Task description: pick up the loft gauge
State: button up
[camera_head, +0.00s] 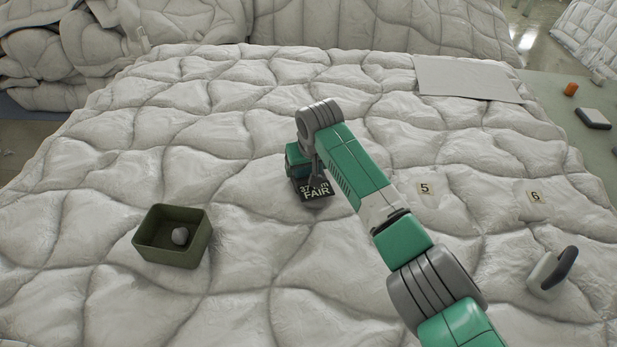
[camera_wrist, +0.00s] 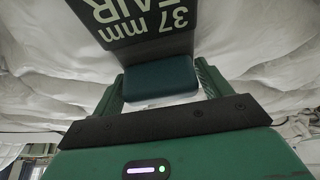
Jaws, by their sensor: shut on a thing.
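The loft gauge (camera_head: 316,190) is a dark plate with the white print "37 mm FAIR", seen near the middle of the quilted duvet (camera_head: 240,110). In the wrist view its printed plate (camera_wrist: 140,18) and a dark teal block (camera_wrist: 160,80) show. My gripper (camera_wrist: 160,74) is shut on the teal block, with one green finger on each side. In the head view my gripper (camera_head: 299,164) is at the gauge, and my arm partly hides both. I cannot tell whether the gauge touches the duvet.
An olive open box (camera_head: 150,252) with a small grey lump (camera_head: 180,236) sits left. A flat grey sheet (camera_head: 465,80) lies at back right.

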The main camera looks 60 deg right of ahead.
jog(key=shift+s+a+r+p, duration=0.1)
jog(key=shift+a+r+p, duration=0.1)
jog(key=shift+r+p, duration=1.45)
jog(key=s+a+p, duration=0.1)
jog(key=s+a, duration=0.2)
jog(key=a, duration=0.1)
jog(key=s+a+r+p, duration=0.1)
jog(key=s+a+p, duration=0.1)
jog(key=s+a, duration=0.1)
jog(key=s+a+p, duration=0.1)
jog(key=s+a, duration=0.3)
jog(key=shift+s+a+r+p, duration=0.25)
jog(key=shift+a+r+p, duration=0.1)
jog(key=shift+p, duration=0.05)
